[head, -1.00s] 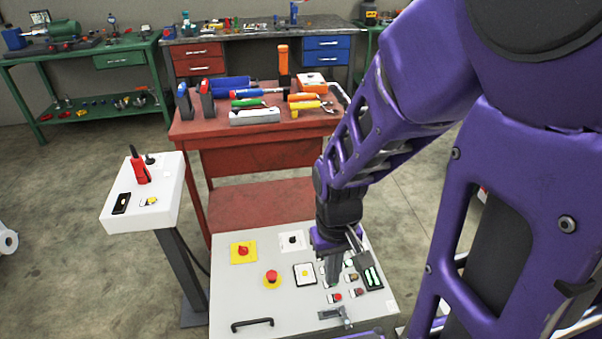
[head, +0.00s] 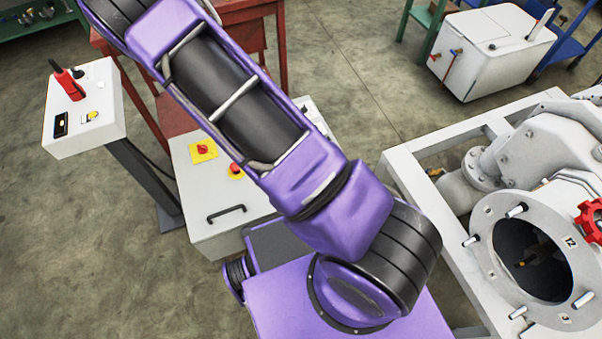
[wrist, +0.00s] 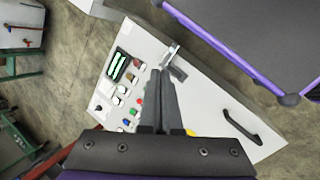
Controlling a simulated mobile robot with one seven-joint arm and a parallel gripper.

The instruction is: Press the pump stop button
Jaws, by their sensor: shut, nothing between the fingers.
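The control panel (head: 190,183) is a light grey sloped box, largely hidden behind my arm in the head view. Its face also shows in the wrist view (wrist: 215,105), with small red, green and white buttons (wrist: 128,112) left of my fingers. No label is readable, so I cannot tell which one is pump stop. My gripper (wrist: 160,72) is shut and empty, over the panel face in the wrist view. Whether its tips touch the panel is unclear. My gripper is hidden in the head view.
A red knob on a yellow plate (head: 203,150) and a red mushroom button (head: 236,169) sit on the panel, above a black handle (head: 226,214). A white pedestal box (head: 90,125) stands left. Grey machinery with a round flange (head: 535,260) stands right.

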